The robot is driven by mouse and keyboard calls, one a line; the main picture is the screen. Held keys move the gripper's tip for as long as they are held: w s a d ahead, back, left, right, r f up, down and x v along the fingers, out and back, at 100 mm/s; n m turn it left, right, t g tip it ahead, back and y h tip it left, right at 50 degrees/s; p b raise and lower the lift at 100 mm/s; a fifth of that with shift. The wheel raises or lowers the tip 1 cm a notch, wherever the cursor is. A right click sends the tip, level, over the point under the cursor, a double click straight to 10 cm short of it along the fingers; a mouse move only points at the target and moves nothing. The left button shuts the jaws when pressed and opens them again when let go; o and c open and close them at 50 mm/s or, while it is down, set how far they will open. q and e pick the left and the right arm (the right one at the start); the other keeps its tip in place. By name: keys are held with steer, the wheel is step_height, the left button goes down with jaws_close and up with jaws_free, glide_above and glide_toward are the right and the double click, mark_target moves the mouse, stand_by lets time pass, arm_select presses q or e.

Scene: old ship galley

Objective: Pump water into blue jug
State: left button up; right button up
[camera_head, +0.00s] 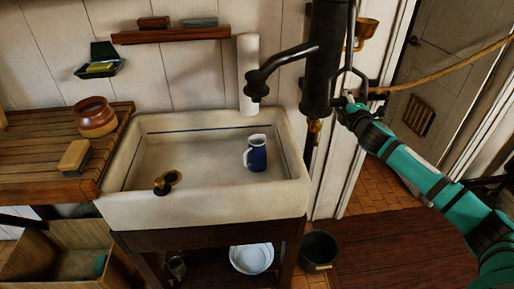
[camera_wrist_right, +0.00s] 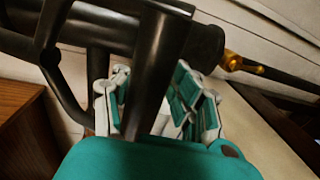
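The blue jug (camera_head: 256,155), with a white rim and handle, stands upright in the white sink (camera_head: 206,196), toward its right side. The black pump (camera_head: 324,62) is on the wall; its spout (camera_head: 258,88) points down over the sink, left of and behind the jug. The pump handle (camera_head: 351,45) hangs on the pump's right. My right gripper (camera_head: 349,102) is at the handle's lower end. In the right wrist view the dark handle bar (camera_wrist_right: 157,70) runs between its fingers (camera_wrist_right: 150,105), which close around it. No water shows. My left gripper is out of view.
A wooden counter (camera_head: 50,150) left of the sink holds a brown pot (camera_head: 95,117) and a brush-like block (camera_head: 75,157). A dark bucket (camera_head: 318,251) stands on the floor, right of the sink. A rope (camera_head: 450,66) crosses the doorway at right.

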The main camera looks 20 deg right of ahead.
steer(key=o, duration=0.7)
steer(key=shift+w, duration=0.1)
steer(key=shift+c, duration=0.2)
steer(key=shift+r, duration=0.1)
steer(key=v, duration=1)
steer(key=shift+d, duration=0.1)
